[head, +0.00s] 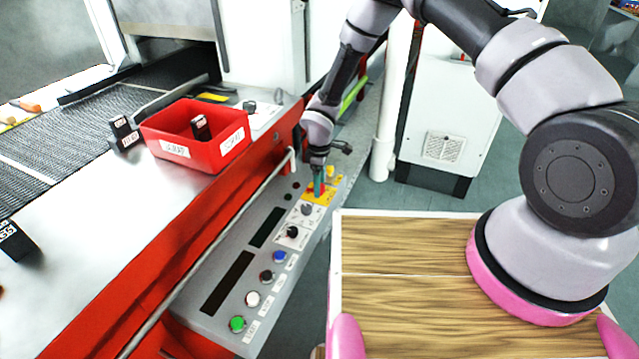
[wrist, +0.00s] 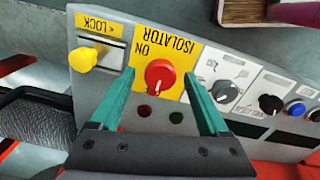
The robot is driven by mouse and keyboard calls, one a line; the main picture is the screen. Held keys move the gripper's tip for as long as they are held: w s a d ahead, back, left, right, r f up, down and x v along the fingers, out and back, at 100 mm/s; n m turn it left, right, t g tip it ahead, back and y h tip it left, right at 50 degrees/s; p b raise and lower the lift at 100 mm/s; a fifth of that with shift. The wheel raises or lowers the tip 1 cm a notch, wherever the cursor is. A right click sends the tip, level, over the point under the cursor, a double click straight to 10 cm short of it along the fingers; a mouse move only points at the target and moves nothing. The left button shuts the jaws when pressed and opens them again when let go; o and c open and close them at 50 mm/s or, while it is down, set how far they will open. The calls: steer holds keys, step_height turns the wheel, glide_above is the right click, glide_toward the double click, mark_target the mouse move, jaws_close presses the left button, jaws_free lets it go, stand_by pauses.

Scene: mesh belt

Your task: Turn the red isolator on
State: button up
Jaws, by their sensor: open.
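The red isolator (wrist: 160,76) is a round red knob on a yellow plate (wrist: 180,42) with the words ISOLATOR and ON. In the wrist view it sits between the two green fingers of my open gripper (wrist: 159,80), with a gap showing on both sides. A small pale mark shows on the knob's side nearest my gripper; the ON word is on the opposite side. In the head view my gripper (head: 318,181) is down at the far end of the control panel (head: 215,290), over the yellow plate, and largely hides the knob.
A yellow knob (wrist: 88,58) marked LOCK sits left of the isolator in the wrist view. A grey rotary knob (wrist: 226,91) and a black knob (wrist: 269,104) are to its right. A red bin (head: 180,165) stands beside the mesh belt (head: 60,130). A grab rail (head: 225,235) runs along the panel.

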steer(key=shift+f, duration=0.1)
jaws_close()
steer(key=shift+m, duration=0.3)
steer(key=m, duration=0.3)
steer(key=shift+m, duration=0.3)
steer(key=m, duration=1.3)
steer(key=shift+m, duration=0.3)
